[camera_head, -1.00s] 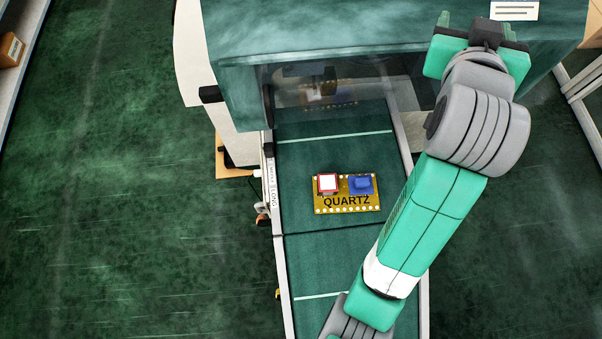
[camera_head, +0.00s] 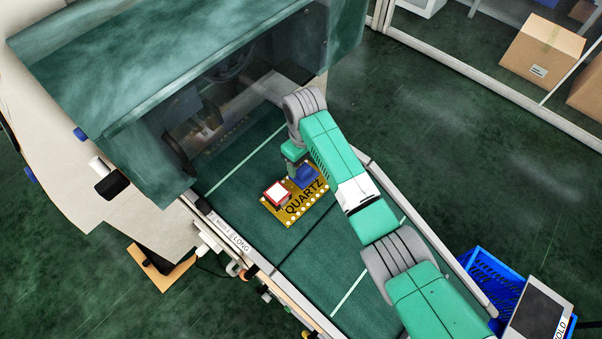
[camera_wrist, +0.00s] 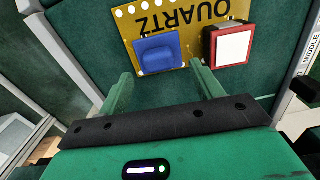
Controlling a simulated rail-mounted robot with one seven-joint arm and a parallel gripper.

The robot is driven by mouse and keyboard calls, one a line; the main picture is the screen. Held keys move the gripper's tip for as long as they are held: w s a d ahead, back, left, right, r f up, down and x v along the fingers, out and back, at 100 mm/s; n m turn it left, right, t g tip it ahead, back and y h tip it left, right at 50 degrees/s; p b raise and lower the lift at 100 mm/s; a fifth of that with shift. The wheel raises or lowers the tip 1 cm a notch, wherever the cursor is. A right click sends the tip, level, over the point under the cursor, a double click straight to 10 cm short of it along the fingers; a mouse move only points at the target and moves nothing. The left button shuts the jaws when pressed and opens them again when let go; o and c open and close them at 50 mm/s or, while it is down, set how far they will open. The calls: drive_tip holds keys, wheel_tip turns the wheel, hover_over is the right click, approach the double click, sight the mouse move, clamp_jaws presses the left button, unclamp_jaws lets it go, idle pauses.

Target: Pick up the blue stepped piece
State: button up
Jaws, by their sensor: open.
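The blue stepped piece (camera_head: 305,176) sits on the yellow board marked QUARTZ (camera_head: 290,214), which lies on the green conveyor belt. In the wrist view the blue piece (camera_wrist: 158,52) is a block with a smaller raised step, ahead of my gripper. My gripper (camera_wrist: 163,82) is open and empty, its two green fingers apart, with the blue piece just beyond the fingertips and roughly between their lines. In the head view my gripper (camera_head: 292,160) is beside and above the blue piece and partly covers it. I cannot tell whether they touch.
A red block with a white top (camera_head: 277,194) stands on the same board, close to the blue piece; it shows in the wrist view (camera_wrist: 229,45) too. The machine hood (camera_head: 190,60) overhangs the belt behind the board. A blue crate (camera_head: 490,280) stands at lower right.

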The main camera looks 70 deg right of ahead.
sight(304, 169)
wheel_tip(304, 169, down, 5)
drive_tip(key=shift+r, duration=0.1)
drive_tip(key=c, duration=1.3)
drive_tip(key=shift+r, duration=0.15)
drive_tip(key=shift+r, duration=0.25)
drive_tip(key=r, duration=0.3)
drive_tip(key=shift+s+a, duration=0.3)
drive_tip(key=shift+s, duration=0.05)
drive_tip(key=s+a, duration=0.3)
drive_tip(key=s+a+p, duration=0.1)
drive_tip(key=s+a, duration=0.3)
drive_tip(key=s+a+r, duration=0.1)
drive_tip(key=s+a, duration=0.2)
drive_tip(key=s, duration=0.1)
drive_tip(key=shift+a+r, duration=0.1)
drive_tip(key=shift+a, duration=0.1)
